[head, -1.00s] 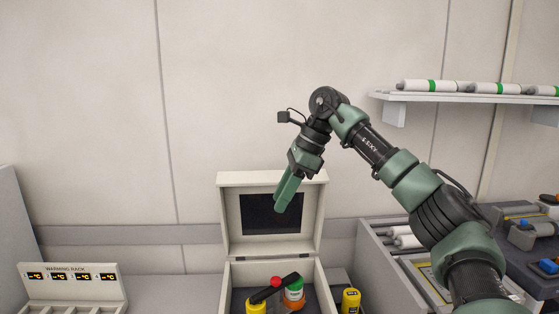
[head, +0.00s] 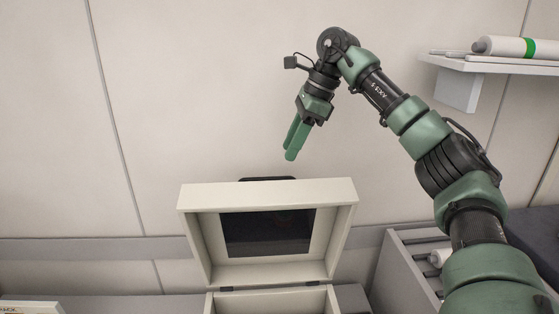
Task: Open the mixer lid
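The mixer is a white box (head: 218,304) low in the middle of the head view. Its white lid (head: 346,236) stands raised on the hinge at the back, with a dark window (head: 268,236) facing me. A black handle (head: 268,179) shows at the lid's top edge. My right gripper (head: 293,155) has green fingers pointing down, above and slightly right of the handle. Its fingertips are apart from the lid. Its two fingers show offset from each other, and the gripper looks open and empty. My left gripper is out of view. The box's inside is mostly cut off by the bottom edge.
A wall shelf (head: 463,92) with a white, green-banded roll (head: 515,47) is at upper right. A grey bin (head: 392,268) stands right of the mixer, partly behind my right arm. A white rack edge (head: 30,306) shows at lower left. The wall behind is bare.

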